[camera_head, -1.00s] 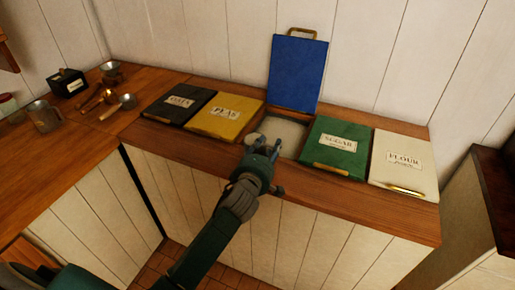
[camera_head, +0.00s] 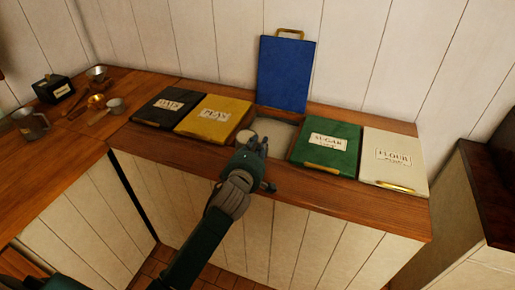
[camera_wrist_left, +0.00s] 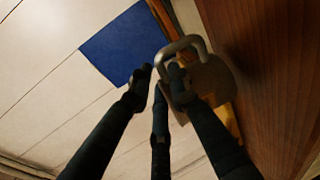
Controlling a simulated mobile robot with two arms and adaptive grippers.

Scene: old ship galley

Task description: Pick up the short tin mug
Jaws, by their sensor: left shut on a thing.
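The short tin mug is a small grey metal cup; in the head view its pale round top (camera_head: 246,136) shows just left of my left gripper's fingertips, at the open bin. In the left wrist view its body (camera_wrist_left: 209,84) and looped handle (camera_wrist_left: 190,42) show close up at the fingertips. My left gripper (camera_head: 256,147) is shut on the mug, with a finger (camera_wrist_left: 178,80) at the handle. The fingers and hand hide part of the mug. I cannot tell whether it touches the bin's contents. My right gripper is out of view.
The open bin (camera_head: 278,132) has a raised blue lid (camera_head: 286,75) behind it. Closed yellow (camera_head: 207,118) and green SUGAR (camera_head: 326,143) lids flank it. A white FLOUR lid (camera_head: 393,158) is farther right. A tin jug (camera_head: 31,123) and scoops stand on the left counter.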

